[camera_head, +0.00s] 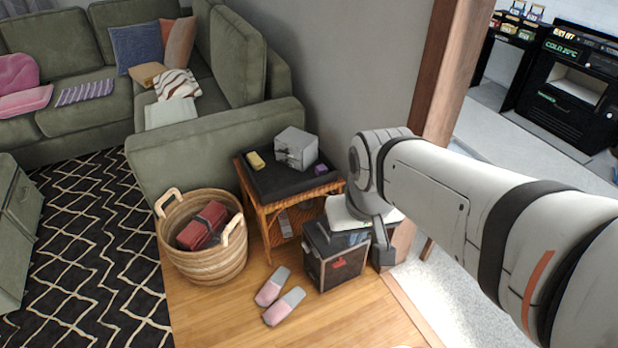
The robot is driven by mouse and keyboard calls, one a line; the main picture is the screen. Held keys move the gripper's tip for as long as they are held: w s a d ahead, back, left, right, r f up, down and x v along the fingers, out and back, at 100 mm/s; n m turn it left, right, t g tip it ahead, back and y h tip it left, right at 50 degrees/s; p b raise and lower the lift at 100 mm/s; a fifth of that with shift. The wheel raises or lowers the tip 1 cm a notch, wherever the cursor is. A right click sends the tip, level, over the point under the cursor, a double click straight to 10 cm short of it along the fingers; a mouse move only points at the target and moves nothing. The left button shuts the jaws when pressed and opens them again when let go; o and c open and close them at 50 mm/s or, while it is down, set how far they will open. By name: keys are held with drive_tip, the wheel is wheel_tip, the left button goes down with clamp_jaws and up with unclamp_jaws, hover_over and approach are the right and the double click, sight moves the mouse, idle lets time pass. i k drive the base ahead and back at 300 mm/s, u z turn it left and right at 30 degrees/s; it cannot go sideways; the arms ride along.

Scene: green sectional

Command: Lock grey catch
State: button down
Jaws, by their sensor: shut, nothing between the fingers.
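A small grey metal box (296,146) stands on the dark top of a wicker side table (262,187). Its front bears small fittings, among them what looks like a grey catch (290,154). They are too small to tell whether the catch is locked. My arm reaches in from the right.
A yellow item (255,160) and a purple item (321,169) lie on the table. A wicker basket (206,262) and pink slippers (279,296) are nearby. A wooden post (440,90) rises behind my arm.

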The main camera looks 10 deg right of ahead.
sight(307, 249)
drive_tip(key=z, duration=2.1)
drive_tip(key=k, duration=0.9)
drive_tip(key=u, duration=2.35)
drive_tip(key=i, duration=0.95)
drive_tip(key=u, duration=0.05)
